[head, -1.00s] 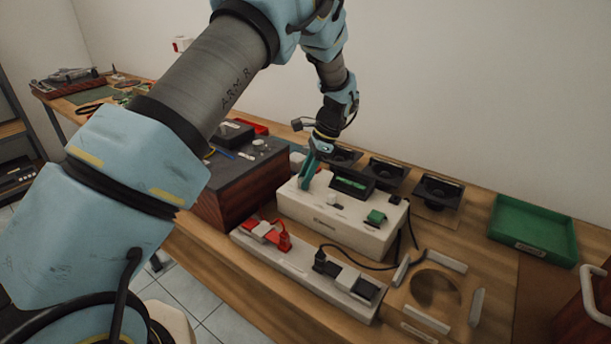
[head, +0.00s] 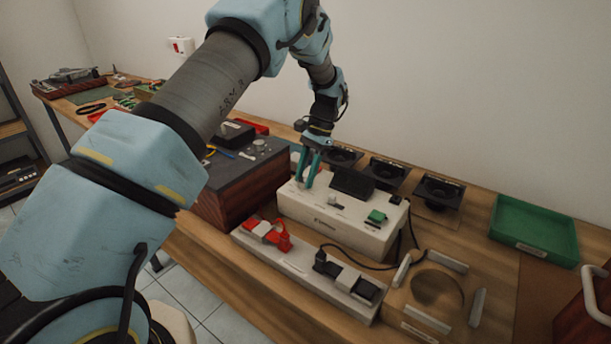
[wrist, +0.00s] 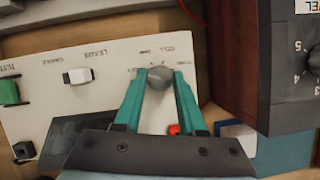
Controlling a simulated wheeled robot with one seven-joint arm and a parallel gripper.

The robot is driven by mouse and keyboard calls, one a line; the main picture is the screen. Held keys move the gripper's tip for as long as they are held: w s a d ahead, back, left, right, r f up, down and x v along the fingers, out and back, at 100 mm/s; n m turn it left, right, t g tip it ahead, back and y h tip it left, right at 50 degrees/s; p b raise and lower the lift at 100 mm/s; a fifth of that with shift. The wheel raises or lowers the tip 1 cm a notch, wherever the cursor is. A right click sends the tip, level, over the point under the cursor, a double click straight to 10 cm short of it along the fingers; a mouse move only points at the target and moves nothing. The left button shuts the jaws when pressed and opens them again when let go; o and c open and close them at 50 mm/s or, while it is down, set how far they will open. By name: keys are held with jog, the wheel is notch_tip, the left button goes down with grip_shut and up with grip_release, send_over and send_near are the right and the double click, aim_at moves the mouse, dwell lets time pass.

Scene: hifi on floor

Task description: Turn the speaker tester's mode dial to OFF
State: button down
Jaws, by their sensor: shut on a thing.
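The speaker tester (head: 335,222) is a cream box on the bench, with a dark display (head: 352,183) on top. Its mode dial (wrist: 160,77) is a round grey knob in the wrist view, with small printed labels around its far side. My gripper (head: 303,186) points down at the left end of the tester. In the wrist view my gripper (wrist: 159,80) has its teal fingers on either side of the dial, shut on it. I cannot make out the dial's pointer or which label it faces. A small red part (wrist: 173,129) shows between the fingers.
A white switch (wrist: 78,76) and a green part (head: 377,216) are also on the tester. A power strip (head: 300,268) with red and black plugs lies in front. Speakers (head: 387,172) stand behind, a dark wooden box (head: 235,185) left, a green tray (head: 533,230) right.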

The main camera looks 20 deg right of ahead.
dwell(0.3)
jog(key=c, duration=0.5)
grip_release()
jog(key=shift+r, duration=0.1)
jog(key=b+v, duration=0.2)
jog(key=v, duration=0.8)
jog(key=shift+d+r+b, duration=0.15)
jog(key=shift+r+b, duration=0.15)
jog(key=shift+b, duration=0.05)
jog(key=shift+w, duration=0.15)
